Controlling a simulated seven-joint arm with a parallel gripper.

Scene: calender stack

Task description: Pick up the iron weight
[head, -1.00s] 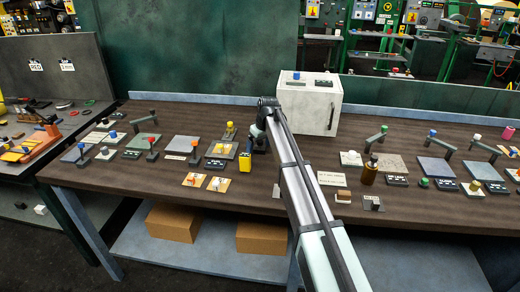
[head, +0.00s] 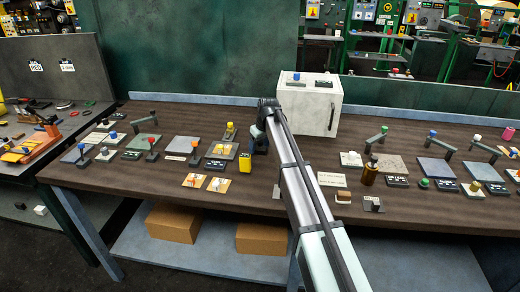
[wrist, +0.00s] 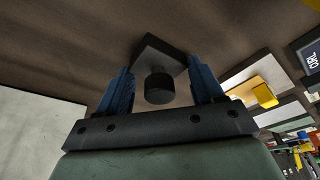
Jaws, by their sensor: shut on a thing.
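In the wrist view, the iron weight (wrist: 159,88) is a dark, nearly black piece with a square block and a short round knob that faces the camera. My gripper (wrist: 160,66) has its two blue fingers on either side of it and is shut on the block. In the head view, my gripper (head: 260,138) is over the middle of the brown bench, in front of the white box. The weight cannot be made out there, as my arm covers that spot.
The white box (head: 309,108) stands close behind my gripper. A yellow block (head: 245,162) stands just left of it. Plates, levers and knobs fill the brown bench (head: 290,240) on both sides. A brown bottle (head: 369,172) stands to the right.

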